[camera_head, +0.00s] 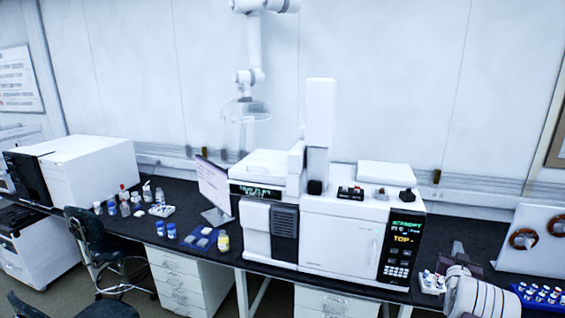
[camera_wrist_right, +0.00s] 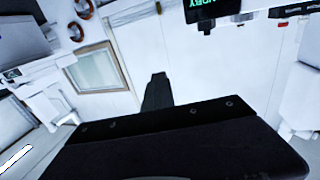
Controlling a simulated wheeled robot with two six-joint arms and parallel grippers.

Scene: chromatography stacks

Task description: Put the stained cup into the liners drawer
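I cannot pick out a stained cup in either view; the small containers on the bench are too small to show stains. White drawer units stand under the bench, one at left (camera_head: 178,283) and one at centre (camera_head: 335,303). Their labels are too small to read, and the drawers look shut. My right gripper (camera_head: 457,256) is at the lower right of the head view, past the instrument's display, partly hidden by my white wrist. In the right wrist view its dark finger part (camera_wrist_right: 157,92) points at the wall, with nothing seen held. My left gripper is out of view.
A dark bench holds a large white instrument (camera_head: 340,230), a tilted screen (camera_head: 213,187), and several bottles and vials (camera_head: 125,200). A blue vial rack (camera_head: 541,295) is at far right. Chairs (camera_head: 95,245) stand in front at left. A jointed arm with a clear hood (camera_head: 247,110) hangs above.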

